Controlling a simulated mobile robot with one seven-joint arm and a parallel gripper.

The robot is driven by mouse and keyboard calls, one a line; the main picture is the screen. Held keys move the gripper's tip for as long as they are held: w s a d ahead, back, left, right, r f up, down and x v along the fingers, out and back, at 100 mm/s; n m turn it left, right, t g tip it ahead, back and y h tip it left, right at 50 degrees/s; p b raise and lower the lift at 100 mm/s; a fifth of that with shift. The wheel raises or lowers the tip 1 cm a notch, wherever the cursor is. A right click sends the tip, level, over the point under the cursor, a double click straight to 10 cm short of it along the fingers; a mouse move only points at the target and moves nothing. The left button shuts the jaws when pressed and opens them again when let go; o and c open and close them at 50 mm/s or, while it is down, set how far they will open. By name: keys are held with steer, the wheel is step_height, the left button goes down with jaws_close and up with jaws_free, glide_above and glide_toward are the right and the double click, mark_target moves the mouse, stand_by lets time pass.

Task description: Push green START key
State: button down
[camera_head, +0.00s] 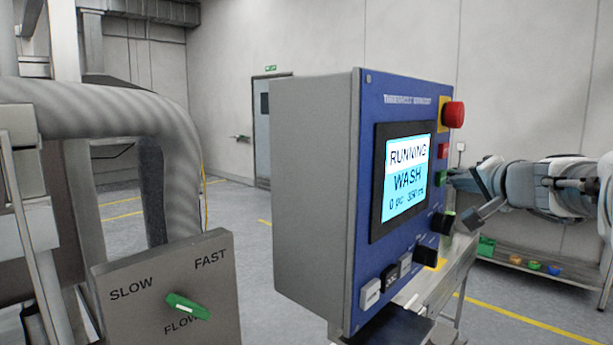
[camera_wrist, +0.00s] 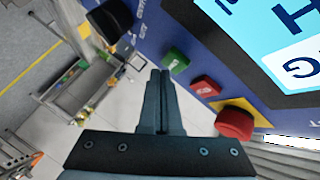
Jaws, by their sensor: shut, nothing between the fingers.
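The green START key (camera_head: 441,178) is on the right edge of the blue control panel (camera_head: 365,262), below a red key (camera_head: 443,151). In the wrist view the green key (camera_wrist: 175,60) is just beyond and right of my fingertips. My gripper (camera_head: 452,177) is shut and empty, its tip close to the green key in the head view. In the wrist view my gripper (camera_wrist: 159,75) points toward the panel side. I cannot tell whether the tip touches the key. The screen (camera_head: 406,178) reads RUNNING and WASH.
A red mushroom button (camera_head: 454,114) on a yellow plate sits above the keys. Black knobs (camera_head: 443,222) are below. A FLOW lever (camera_head: 187,307) on a grey plate is at the left. A low shelf (camera_head: 540,267) with coloured items stands behind.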

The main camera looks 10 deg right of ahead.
steer(key=shift+s+d, duration=0.15)
steer(key=s+d+b, duration=0.1)
steer(key=s, duration=0.1)
steer(key=s+d, duration=0.1)
steer(key=d, duration=0.1)
steer(key=shift+s+d+b, duration=0.15)
steer(key=shift+s+b, duration=0.2)
steer(key=shift+w, duration=0.1)
stand_by(0.7)
